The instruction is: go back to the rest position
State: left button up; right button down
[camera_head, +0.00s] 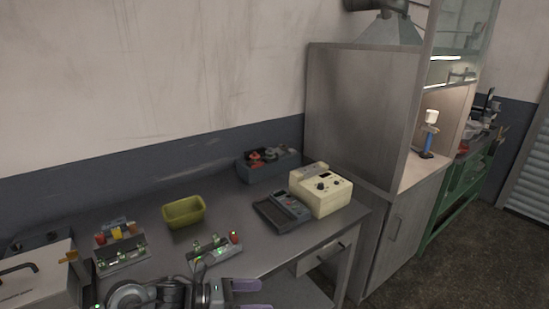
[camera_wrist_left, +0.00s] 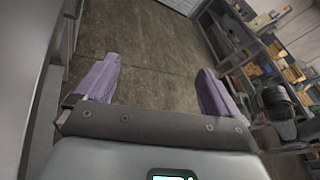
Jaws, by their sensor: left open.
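My left gripper (camera_head: 250,295) is at the bottom of the head view, near the front edge of the table (camera_head: 310,232). Its two purple fingers point to the right and stand apart. In the left wrist view the left gripper (camera_wrist_left: 157,85) is open, with nothing between the fingers and bare floor beyond them. My right gripper is not in view.
On the table stand a yellow-green bin (camera_head: 184,211), a dark box of parts (camera_head: 268,165), a cream instrument (camera_head: 320,189), a dark handheld device (camera_head: 283,211) and two small racks, one at the front (camera_head: 214,249). A tall cabinet (camera_head: 360,115) stands right. Floor (camera_head: 460,225) is clear.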

pick_arm(q)
jog(key=s+a+f+n+t+y, duration=0.45)
jog(key=f+n, duration=0.25)
jog(key=n, duration=0.5)
jog(key=s+a+f+n+t+y, duration=0.35)
jog(key=a+f+n+y, duration=0.35)
jog(key=n, duration=0.4)
jog(key=s+a+f+n+g+y, duration=0.2)
jog(key=s+a+n+g+y, duration=0.15)
jog(key=s+a+n, duration=0.55)
jog(key=s+a+f+n+g+y, duration=0.3)
jog(key=s+a+n+g, duration=0.15)
jog(key=s+n, duration=0.75)
jog(key=s+d+n+h, duration=0.15)
jog(key=d+h, duration=0.25)
jog(key=d, duration=0.4)
notch_tip(320, 180, up, 37)
jog(key=p, duration=3.6)
jog(key=shift+s+f+y+p, duration=0.15)
jog(key=shift+s+y+p, duration=0.15)
jog(key=shift+s+p, duration=0.1)
jog(key=shift+a, duration=0.1)
jog(key=shift+c, duration=0.3)
